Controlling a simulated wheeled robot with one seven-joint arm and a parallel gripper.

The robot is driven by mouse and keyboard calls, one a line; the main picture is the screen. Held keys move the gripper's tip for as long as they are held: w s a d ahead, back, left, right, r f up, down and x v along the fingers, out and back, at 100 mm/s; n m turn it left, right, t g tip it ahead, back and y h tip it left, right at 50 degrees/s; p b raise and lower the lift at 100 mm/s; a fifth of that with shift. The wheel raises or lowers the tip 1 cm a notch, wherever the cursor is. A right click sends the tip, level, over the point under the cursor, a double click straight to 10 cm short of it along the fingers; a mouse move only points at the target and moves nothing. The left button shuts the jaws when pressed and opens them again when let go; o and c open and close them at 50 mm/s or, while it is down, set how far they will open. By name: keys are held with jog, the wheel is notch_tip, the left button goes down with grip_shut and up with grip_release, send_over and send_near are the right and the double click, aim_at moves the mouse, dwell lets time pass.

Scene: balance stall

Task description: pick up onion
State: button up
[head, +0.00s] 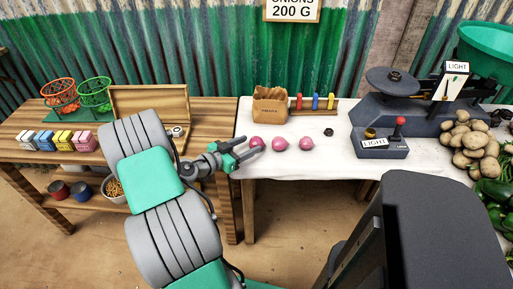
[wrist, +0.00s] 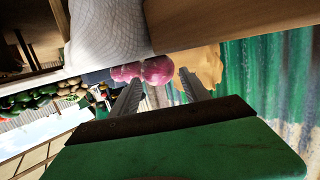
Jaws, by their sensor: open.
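Three pink-red onions stand in a row near the front of the white-clothed table in the head view: a left onion (head: 256,143), a middle onion (head: 280,144) and a right onion (head: 306,143). My gripper (head: 248,146) is open and empty at the left onion, reaching in from the left; its fingers partly cover that onion. In the wrist view the nearest onion (wrist: 158,70) lies just ahead of the gap between my open fingers (wrist: 160,78). Another onion (wrist: 124,73) shows beyond it. Whether a finger touches the onion I cannot tell.
A brown paper bag (head: 269,106) stands behind the onions. A dark weight (head: 328,132) lies right of them. The balance scale (head: 400,112) and potatoes (head: 470,145) are further right. A wooden table (head: 215,110) with an open box stands left, beyond a narrow gap.

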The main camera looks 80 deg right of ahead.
aim_at(251, 145)
jog(key=x, duration=0.2)
jog(key=f+x, duration=0.1)
jog(key=x, duration=0.2)
jog(key=shift+a+f, duration=0.1)
jog(key=shift+a, duration=0.05)
jog(key=shift+c, duration=0.4)
jog(key=c, duration=1)
